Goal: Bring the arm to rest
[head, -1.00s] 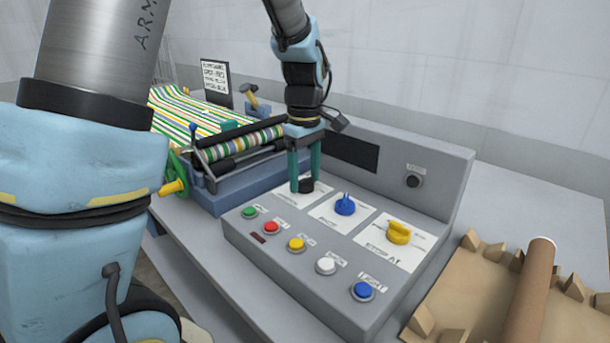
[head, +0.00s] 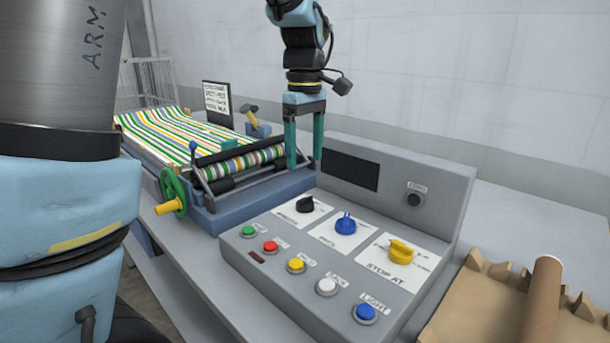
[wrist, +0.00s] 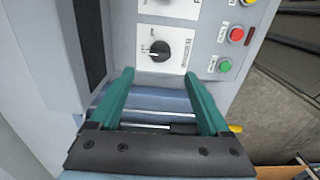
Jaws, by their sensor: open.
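My gripper (head: 304,165) is open and empty. Its two teal fingers point down, raised above the back left part of the grey control panel (head: 262,277), near the end of the rollers. The black knob (head: 306,204) lies below and in front of the fingers, apart from them. In the wrist view my gripper (wrist: 165,78) shows both fingers spread, with the black knob (wrist: 160,50) beyond their tips and nothing between them.
The panel also has a blue knob (head: 346,225), a yellow knob (head: 401,251) and several push buttons. The press with striped cloth (head: 170,140) and a green handwheel (head: 173,192) stands left. A cardboard tray (head: 480,305) with a brown tube (head: 541,300) lies right.

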